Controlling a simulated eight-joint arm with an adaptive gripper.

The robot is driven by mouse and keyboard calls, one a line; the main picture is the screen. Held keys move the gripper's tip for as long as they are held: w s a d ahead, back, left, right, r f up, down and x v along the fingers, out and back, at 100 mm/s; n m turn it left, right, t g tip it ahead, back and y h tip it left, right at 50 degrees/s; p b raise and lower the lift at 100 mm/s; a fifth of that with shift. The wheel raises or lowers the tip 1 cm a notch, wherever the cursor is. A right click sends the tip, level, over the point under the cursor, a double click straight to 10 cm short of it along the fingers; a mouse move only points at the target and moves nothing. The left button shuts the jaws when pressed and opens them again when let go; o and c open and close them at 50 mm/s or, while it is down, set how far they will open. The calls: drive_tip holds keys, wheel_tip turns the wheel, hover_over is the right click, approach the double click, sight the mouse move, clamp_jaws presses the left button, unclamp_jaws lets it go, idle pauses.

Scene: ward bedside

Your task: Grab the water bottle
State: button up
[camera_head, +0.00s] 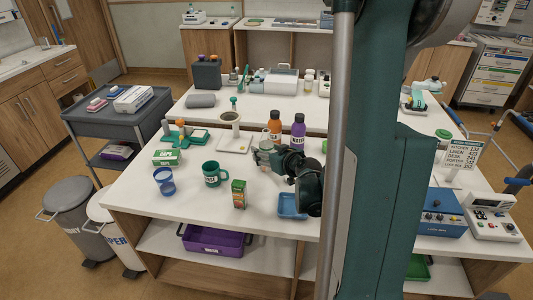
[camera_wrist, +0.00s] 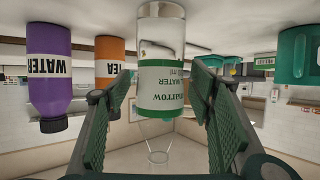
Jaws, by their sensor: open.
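A purple bottle labelled WATER (camera_head: 298,131) stands on the white table, right of an orange bottle (camera_head: 274,124). In the upside-down wrist view the purple bottle (camera_wrist: 50,70) is at the left, outside my fingers, and the orange bottle (camera_wrist: 109,55) reads TEA. A clear vessel with a green and white label, also reading WATER (camera_wrist: 160,90), appears between my two fingers. My gripper (camera_head: 262,156) is low over the table, in front of the bottles. It is open, with room on both sides of the clear vessel; contact is not visible. My gripper partly hides the clear vessel in the head view.
A green mug (camera_head: 211,173), a small carton (camera_head: 239,194), a blue cup (camera_head: 164,181) and a green-white box (camera_head: 166,158) stand left of my gripper. A blue tray (camera_head: 290,207) lies in front. Bare table lies between the mug and the front edge.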

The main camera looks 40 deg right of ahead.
sight(268, 131)
drive_tip(key=c, duration=1.1)
drive_tip(key=shift+c, duration=0.2)
drive_tip(key=shift+r, duration=0.35)
drive_tip(key=shift+r+p, duration=1.6)
drive_tip(key=shift+r, duration=2.85)
drive_tip(key=shift+r, duration=0.2)
